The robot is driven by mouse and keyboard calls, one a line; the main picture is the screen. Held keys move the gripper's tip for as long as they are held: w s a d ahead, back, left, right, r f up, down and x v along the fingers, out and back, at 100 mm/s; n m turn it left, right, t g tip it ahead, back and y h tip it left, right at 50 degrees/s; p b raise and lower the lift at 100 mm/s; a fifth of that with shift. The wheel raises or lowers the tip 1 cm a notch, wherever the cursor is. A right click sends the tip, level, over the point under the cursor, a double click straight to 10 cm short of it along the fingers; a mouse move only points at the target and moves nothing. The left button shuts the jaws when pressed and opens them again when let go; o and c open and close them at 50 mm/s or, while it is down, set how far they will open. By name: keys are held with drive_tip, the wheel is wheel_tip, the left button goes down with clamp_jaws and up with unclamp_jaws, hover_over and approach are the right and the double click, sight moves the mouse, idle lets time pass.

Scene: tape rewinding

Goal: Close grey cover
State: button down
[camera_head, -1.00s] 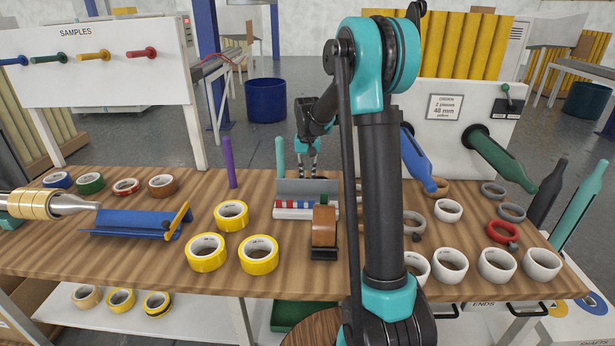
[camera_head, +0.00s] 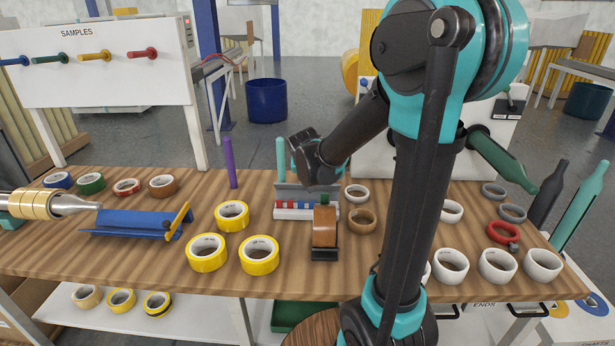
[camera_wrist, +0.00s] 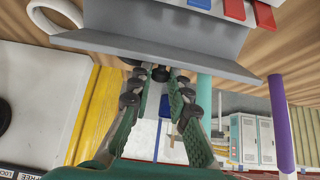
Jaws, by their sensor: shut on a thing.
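The grey cover (camera_head: 300,192) is raised, tilted up at the back of a white box (camera_head: 290,213) with red and blue parts along it. In the wrist view the cover (camera_wrist: 175,48) spans the top, with red and blue blocks (camera_wrist: 250,12) beyond it. My gripper (camera_wrist: 160,76) has its green fingers at the cover's edge, shut on it. A small dark round part shows between the fingertips. In the head view my wrist is just behind and above the cover, and the fingers are hidden.
Yellow rolls (camera_head: 259,255) lie left, a brown ring (camera_head: 361,220) right. A teal rod (camera_head: 281,160) and purple rod (camera_head: 231,163) stand behind and left.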

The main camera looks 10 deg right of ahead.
drive_tip(key=shift+s+a+r+t, duration=0.1)
drive_tip(key=shift+s+t, duration=0.3)
drive_tip(key=shift+t, duration=0.1)
drive_tip(key=c, duration=1.4)
unclamp_jaws()
drive_tip(key=shift+c, duration=0.2)
drive_tip(key=shift+s, duration=0.15)
drive_tip(key=v, duration=1.2)
drive_tip(key=shift+a, duration=0.2)
